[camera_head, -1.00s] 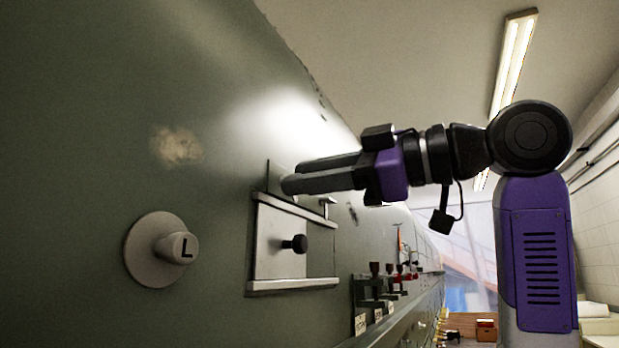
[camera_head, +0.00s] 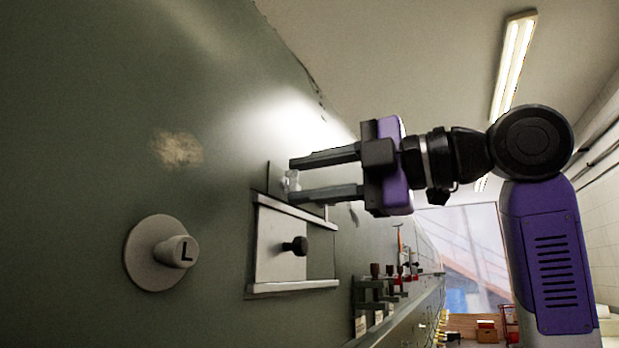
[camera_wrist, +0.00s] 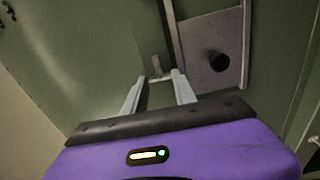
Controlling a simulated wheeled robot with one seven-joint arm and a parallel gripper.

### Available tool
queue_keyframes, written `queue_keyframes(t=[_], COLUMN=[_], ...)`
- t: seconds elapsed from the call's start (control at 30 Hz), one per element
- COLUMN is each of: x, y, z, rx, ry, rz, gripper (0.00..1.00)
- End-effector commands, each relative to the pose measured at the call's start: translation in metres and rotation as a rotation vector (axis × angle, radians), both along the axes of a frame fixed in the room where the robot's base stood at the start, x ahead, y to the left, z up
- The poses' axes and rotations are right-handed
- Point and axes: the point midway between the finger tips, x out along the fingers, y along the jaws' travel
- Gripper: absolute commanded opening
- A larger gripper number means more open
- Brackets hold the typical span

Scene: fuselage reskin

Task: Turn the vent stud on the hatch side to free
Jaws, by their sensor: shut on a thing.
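The vent stud (camera_head: 292,181) is a small pale piece on the green skin just above the hatch's upper rail. In the wrist view the stud (camera_wrist: 156,65) stands between my fingertips. My gripper (camera_head: 291,177) is shut on it, one finger above and one below in the head view; the wrist view also shows the gripper (camera_wrist: 158,78). The fingers partly hide the stud, and its exact turn angle cannot be told. The hatch (camera_head: 274,245) is a grey plate between two rails, with a black knob (camera_head: 296,246).
A round grey knob marked L (camera_head: 172,251) stands out of the skin left of the hatch. A ledge with several clamps (camera_head: 375,290) runs along the wall below and right. The room right of the wall is open.

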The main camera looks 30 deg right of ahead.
Motion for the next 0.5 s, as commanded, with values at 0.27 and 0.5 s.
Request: queue_keyframes(t=[0.27,0.5], x=[-0.0009,-0.0009], y=[0.0009,0.0010], z=[-0.0013,-0.0016], rx=[-0.045,-0.049], ry=[-0.029,-0.031], rz=[0.003,0.003], gripper=[0.00,0.00])
